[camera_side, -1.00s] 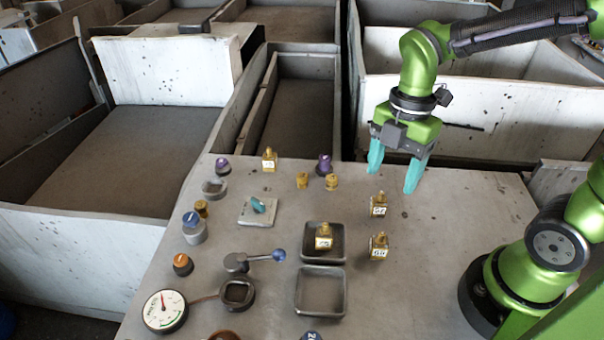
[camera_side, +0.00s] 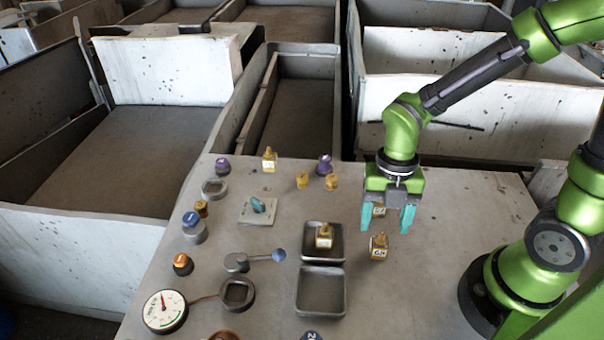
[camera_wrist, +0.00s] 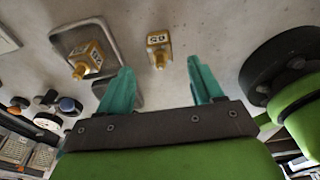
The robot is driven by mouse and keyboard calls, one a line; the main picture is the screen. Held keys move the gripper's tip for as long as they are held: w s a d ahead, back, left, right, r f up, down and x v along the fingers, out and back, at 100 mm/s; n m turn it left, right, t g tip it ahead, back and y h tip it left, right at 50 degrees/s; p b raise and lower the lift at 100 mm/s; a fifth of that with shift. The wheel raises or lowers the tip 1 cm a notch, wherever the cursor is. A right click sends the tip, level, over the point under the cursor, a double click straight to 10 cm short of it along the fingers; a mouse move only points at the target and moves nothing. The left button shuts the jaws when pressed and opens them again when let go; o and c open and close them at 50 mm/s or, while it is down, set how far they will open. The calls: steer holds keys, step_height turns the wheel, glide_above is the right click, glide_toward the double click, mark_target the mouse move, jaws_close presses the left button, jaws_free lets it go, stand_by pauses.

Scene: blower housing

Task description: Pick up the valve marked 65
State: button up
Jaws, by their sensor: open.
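My gripper (camera_side: 386,222) is open and empty, pointing down on the right side of the table. A brass valve (camera_side: 379,247) stands on the table just in front of the fingers. In the wrist view this valve (camera_wrist: 158,48) shows beyond the fingertips, between them in the picture; its label may read 65, but I cannot be sure. A third brass valve (camera_side: 323,236) stands in the upper square tray, also seen in the wrist view (camera_wrist: 87,57). A further labelled valve (camera_side: 269,160) stands at the back.
The upper tray (camera_side: 308,254) and an empty lower tray (camera_side: 320,292) lie left of my gripper. Small brass parts (camera_side: 303,181), a purple knob (camera_side: 324,165), a blue-ended lever (camera_side: 262,257) and a gauge (camera_side: 165,311) are farther left. The table's right side is mostly clear.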

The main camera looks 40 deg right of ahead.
mark_target(381, 239)
steer(key=shift+s+a+f, duration=0.15)
steer(key=shift+f, duration=1.45)
steer(key=shift+s+a+f, duration=0.1)
steer(key=shift+s+f, duration=0.05)
steer(key=shift+f, duration=1.4)
steer(key=shift+c, duration=0.2)
jaws_close()
